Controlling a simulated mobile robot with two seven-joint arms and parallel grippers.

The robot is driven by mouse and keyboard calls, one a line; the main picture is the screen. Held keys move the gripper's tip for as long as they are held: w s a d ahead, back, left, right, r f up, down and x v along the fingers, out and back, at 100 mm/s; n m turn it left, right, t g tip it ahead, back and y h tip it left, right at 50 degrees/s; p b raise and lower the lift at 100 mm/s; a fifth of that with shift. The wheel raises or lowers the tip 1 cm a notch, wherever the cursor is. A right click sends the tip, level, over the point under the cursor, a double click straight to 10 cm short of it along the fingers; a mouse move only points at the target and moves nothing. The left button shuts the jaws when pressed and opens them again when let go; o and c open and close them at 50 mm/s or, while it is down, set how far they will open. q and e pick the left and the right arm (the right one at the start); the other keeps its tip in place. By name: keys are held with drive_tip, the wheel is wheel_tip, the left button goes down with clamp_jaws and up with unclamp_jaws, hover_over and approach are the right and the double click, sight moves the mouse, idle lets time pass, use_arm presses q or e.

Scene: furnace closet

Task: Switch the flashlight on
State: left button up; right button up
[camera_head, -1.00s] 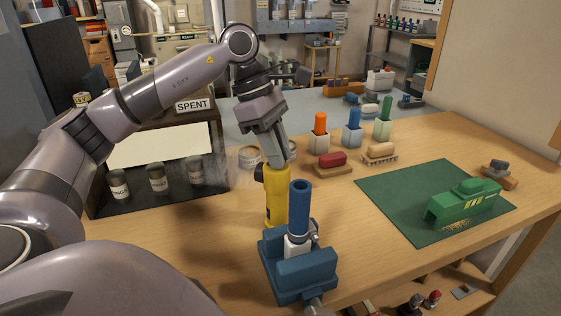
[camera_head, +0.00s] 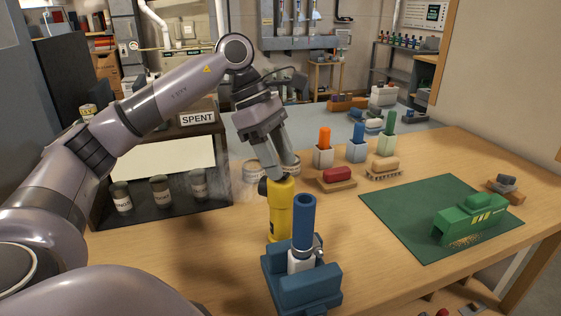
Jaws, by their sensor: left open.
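The flashlight is most likely the yellow cylinder (camera_head: 281,208) with a black part at its upper left. It stands upright on the wooden bench, partly hidden behind a blue tube (camera_head: 304,222). My left gripper (camera_head: 282,166) is open and points down just above the yellow cylinder's top. I cannot tell whether a fingertip touches it. No switch can be made out. My right gripper is not in view.
The blue tube stands upright in a blue vise (camera_head: 308,287) close in front of the yellow cylinder. A dark box marked SPENT (camera_head: 165,206) with several cans is at left. Blocks and brushes stand behind. A green mat (camera_head: 405,217) bears a green plane (camera_head: 470,217).

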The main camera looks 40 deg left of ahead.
use_arm(q)
drive_tip(key=v, duration=0.6)
idle(0.5)
